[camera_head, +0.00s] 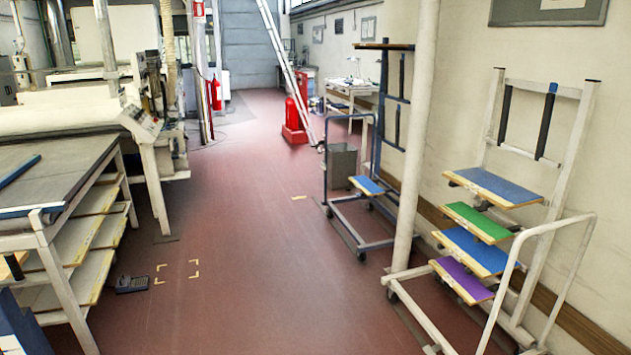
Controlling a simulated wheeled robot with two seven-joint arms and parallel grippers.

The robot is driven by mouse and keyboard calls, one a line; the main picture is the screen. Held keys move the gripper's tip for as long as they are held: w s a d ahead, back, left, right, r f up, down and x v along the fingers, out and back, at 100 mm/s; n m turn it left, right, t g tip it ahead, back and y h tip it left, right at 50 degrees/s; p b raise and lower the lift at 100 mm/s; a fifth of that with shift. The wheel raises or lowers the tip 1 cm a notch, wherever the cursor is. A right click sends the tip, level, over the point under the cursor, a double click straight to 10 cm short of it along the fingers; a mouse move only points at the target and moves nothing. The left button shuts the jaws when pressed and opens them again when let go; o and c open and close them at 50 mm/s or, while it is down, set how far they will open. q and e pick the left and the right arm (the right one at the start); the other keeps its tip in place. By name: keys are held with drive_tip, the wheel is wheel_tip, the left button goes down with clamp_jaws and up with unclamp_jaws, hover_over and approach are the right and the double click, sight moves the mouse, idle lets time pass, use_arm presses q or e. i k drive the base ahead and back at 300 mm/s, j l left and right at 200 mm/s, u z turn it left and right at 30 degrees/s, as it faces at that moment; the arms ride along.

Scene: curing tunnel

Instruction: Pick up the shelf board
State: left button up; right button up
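Several coloured boards with pale wooden edges sit one above another on a white trolley rack at the right. They are a blue top board (497,186), a green board (478,222), a second blue board (471,250) and a purple board (461,280). Another small blue board (367,186) lies low on a dark trolley farther back. I cannot tell which of them is the shelf board meant. Neither of my grippers shows in the head view, and no board is seen held.
The white trolley's looped handle (545,228) stands in front of its boards. A pale pole (415,140) rises between the trolleys. A workbench (62,160) with lower shelves fills the left. The red floor (255,250) between is mostly clear.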

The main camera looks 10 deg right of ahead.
sight(486, 262)
drive_tip(key=i+l+z, duration=0.1)
drive_tip(key=i+z, duration=0.25)
drive_tip(key=i, duration=0.15)
drive_tip(key=i+z, duration=0.3)
drive_tip(key=i, duration=0.2)
drive_tip(key=i+j+z, duration=0.15)
drive_tip(key=i+z, duration=0.2)
drive_tip(key=i, duration=0.15)
drive_tip(key=i+l+z, duration=0.1)
drive_tip(key=i+z, duration=0.3)
drive_tip(key=i+j+z, duration=0.1)
drive_tip(key=i+z, duration=0.3)
drive_tip(key=i+j+z, duration=0.2)
drive_tip(key=i+z, duration=0.15)
drive_tip(key=i, duration=0.2)
drive_tip(key=i+j+z, duration=0.4)
drive_tip(key=l, duration=0.1)
